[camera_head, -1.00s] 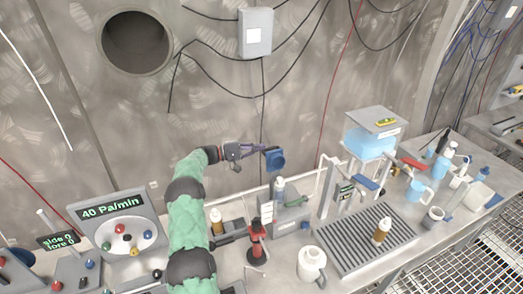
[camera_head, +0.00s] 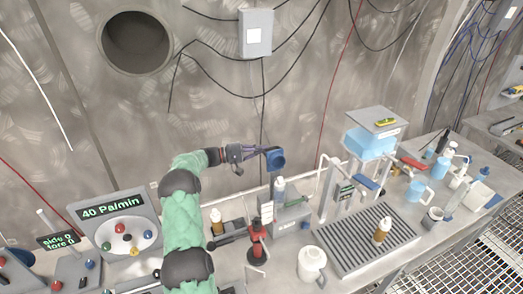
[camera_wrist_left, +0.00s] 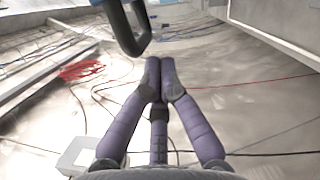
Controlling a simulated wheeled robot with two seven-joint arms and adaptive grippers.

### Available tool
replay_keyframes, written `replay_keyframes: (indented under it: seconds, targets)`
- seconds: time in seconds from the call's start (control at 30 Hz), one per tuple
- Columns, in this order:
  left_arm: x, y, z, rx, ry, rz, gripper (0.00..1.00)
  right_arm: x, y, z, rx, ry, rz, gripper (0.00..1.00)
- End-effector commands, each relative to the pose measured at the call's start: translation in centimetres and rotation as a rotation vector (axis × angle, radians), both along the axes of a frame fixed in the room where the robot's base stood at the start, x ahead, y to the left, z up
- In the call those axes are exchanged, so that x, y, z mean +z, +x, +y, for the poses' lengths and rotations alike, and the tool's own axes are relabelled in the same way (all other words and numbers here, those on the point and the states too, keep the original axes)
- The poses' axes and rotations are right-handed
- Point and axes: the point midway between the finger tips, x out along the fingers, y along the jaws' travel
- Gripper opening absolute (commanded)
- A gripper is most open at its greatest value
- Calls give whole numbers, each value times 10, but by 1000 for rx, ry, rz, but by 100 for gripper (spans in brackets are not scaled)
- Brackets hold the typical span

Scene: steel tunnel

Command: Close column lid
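A round blue lid (camera_head: 275,159) stands raised and open above a grey column device (camera_head: 285,212) on the bench. My left gripper (camera_head: 264,149) reaches in from the left, close beside the lid at its upper left. I cannot tell whether it touches the lid. In the left wrist view the purple fingers of the left gripper (camera_wrist_left: 160,68) come together at their tips with nothing seen between them. A dark loop with blue on it (camera_wrist_left: 128,28), seemingly part of the lid, lies just beyond the fingertips. My right gripper is not in view.
A white jug (camera_head: 311,263) stands at the front. A grey drain rack (camera_head: 355,251) and a blue-filled tank (camera_head: 370,140) are to the right. The wall behind is close.

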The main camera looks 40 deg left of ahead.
Motion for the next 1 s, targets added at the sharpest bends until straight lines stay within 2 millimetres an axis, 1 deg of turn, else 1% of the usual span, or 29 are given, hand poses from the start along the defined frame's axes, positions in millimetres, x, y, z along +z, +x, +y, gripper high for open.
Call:
replay_keyframes:
  seconds: [0.1,0.77,0.87,1.0]
  targets:
    - [1,-1,-1,0,27,-13,0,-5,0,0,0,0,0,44]
    - [10,-3,-6,0,127,-66,0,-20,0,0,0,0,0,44]
    - [12,-4,-8,-1,157,-82,0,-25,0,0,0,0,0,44]
    - [16,-6,-12,-2,220,-115,0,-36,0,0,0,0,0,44]
